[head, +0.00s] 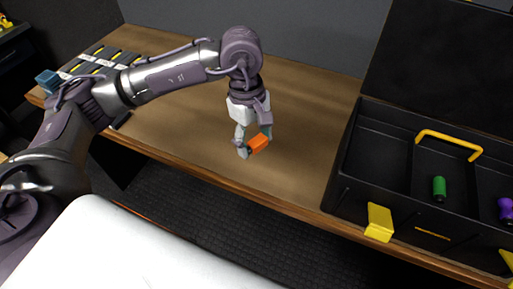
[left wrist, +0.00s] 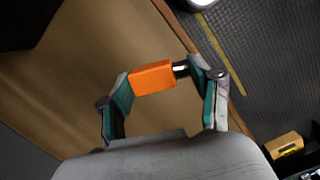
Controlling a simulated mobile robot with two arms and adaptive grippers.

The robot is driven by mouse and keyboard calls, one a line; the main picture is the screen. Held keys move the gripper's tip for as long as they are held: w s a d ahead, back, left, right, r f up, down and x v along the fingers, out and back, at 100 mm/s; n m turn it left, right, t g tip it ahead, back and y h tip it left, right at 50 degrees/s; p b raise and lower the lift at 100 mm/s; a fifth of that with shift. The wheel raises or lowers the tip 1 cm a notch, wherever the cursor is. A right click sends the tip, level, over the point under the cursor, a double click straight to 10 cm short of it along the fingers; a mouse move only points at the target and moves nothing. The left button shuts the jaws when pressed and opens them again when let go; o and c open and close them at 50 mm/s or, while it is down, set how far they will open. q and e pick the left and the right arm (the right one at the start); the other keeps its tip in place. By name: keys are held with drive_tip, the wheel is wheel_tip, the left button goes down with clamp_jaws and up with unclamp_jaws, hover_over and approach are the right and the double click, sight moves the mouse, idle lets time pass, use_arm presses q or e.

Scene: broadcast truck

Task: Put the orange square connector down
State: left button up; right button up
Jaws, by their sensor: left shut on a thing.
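The orange square connector (head: 259,143) is held in my left gripper (head: 254,146), near the front edge of the wooden bench (head: 290,120). In the left wrist view the connector (left wrist: 153,77) sits between the two teal-lined fingers of the gripper (left wrist: 165,85). Its metal end (left wrist: 181,69) points at the right finger. The bench top shows behind it. I cannot tell how far the connector is above the wood. My right gripper is not in view.
An open black case (head: 345,150) stands at the right of the bench, holding a green connector (head: 439,187) and a purple one (head: 505,208). A grey rack (head: 100,62) and a blue piece (head: 47,80) are at the back left. The wood around the gripper is clear.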

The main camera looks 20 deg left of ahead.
use_arm(q)
drive_tip(key=w+n+t+b, duration=0.1)
drive_tip(key=w+n, duration=0.2)
drive_tip(key=n, duration=0.5)
drive_tip(key=n+t+y+b, duration=0.1)
drive_tip(key=n+y+b, duration=0.1)
drive_tip(key=n, duration=1.2)
hover_over(270, 151)
drive_tip(key=f, duration=0.4)
drive_tip(key=f+p, duration=0.1)
drive_tip(key=f, duration=0.5)
drive_tip(key=shift+s, duration=0.25)
drive_tip(key=shift+a+f+t, duration=0.1)
drive_tip(key=shift+f+t, duration=0.2)
drive_tip(key=shift+f, duration=0.1)
drive_tip(key=shift+f, duration=0.1)
drive_tip(key=shift+f, duration=0.15)
drive_tip(key=o, duration=1.1)
